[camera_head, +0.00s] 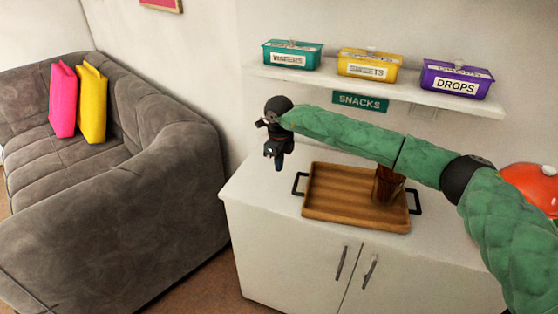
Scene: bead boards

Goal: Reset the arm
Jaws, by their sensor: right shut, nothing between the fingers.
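My right arm, green with black joints, reaches in from the right over the white cabinet. My right gripper (278,163) hangs at its end, pointing down above the cabinet's back left part, left of the wooden tray. It is small and dark in this view, shut and holding nothing. My left gripper is not in view.
A wooden tray (335,209) with black handles lies on the white cabinet (262,190); a brown cup (386,188) stands in it, partly behind my arm. A shelf (395,89) above holds teal (291,56), yellow (368,66) and purple (456,80) boxes. A grey sofa (150,170) stands left.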

